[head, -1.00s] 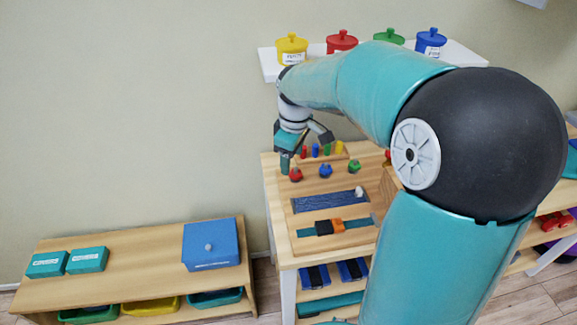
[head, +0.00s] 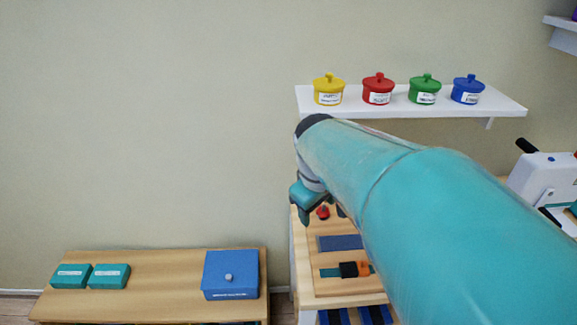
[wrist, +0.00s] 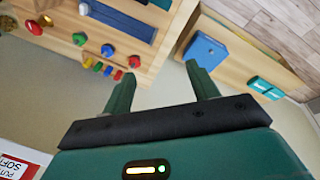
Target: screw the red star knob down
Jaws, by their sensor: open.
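The red star knob (head: 323,212) sits near the far left corner of the wooden board on the table, partly hidden by my arm in the head view. It also shows in the wrist view (wrist: 134,61), just beyond the tip of the left finger. My gripper (wrist: 160,71) is open with nothing between its fingers. In the head view my gripper (head: 321,209) hangs at the board's far left end, close to the knob. I cannot tell whether a finger touches the knob. A blue knob (wrist: 107,50) and a green knob (wrist: 80,38) stand in line with the red one.
Several small coloured pegs (wrist: 103,68) stand between the knobs and the wall. A blue panel (head: 340,243) and an orange-black buckle strap (head: 350,269) lie nearer. A shelf (head: 400,110) with coloured pots is above. A low bench (head: 150,295) bears a blue box (head: 230,273).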

